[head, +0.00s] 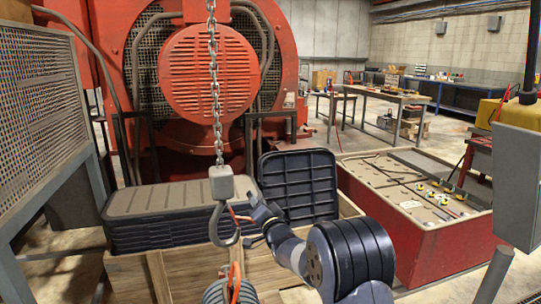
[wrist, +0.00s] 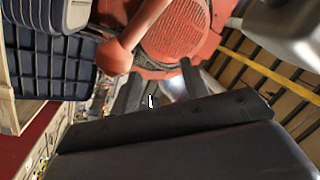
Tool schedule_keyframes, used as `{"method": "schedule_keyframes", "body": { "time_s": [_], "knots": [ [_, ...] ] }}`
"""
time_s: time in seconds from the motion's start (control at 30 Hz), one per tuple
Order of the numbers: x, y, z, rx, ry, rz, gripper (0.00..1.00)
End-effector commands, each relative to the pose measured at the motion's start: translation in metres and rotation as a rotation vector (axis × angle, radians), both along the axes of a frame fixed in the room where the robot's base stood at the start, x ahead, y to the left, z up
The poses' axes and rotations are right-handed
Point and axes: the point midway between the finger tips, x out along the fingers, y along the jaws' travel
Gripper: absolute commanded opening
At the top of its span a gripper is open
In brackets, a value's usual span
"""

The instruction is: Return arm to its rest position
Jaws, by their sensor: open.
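My gripper (head: 254,214) is at the end of my dark arm (head: 345,255), low in the middle of the head view. It is just right of a grey hook (head: 222,222) hanging on a chain (head: 215,90). In the wrist view my two dark fingers (wrist: 160,88) stand apart with nothing visible held between them. A red-orange rod with a rounded end (wrist: 113,56) shows close by there. Whether my gripper touches the hook cannot be told.
Below the hook is an orange loop (head: 235,280) on a grey ribbed thing. A stack of dark lidded trays (head: 170,215) stands left, an upright black tray (head: 298,185) behind my arm. A red tool-topped box (head: 415,220) stands right, a red machine (head: 210,75) behind.

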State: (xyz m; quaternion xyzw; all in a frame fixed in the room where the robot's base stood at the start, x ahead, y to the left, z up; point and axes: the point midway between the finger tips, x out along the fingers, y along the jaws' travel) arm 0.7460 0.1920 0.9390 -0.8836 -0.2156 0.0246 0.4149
Motion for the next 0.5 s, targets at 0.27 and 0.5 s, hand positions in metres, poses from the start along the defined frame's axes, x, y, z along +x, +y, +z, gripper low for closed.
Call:
{"method": "schedule_keyframes", "body": {
  "time_s": [0.27, 0.5],
  "knots": [
    [0.000, -0.001, 0.024, -0.184, -0.053, 0.001, 0.43],
    [0.000, 0.001, 0.040, -0.353, -0.100, 0.000, 0.43]
  ]
}}
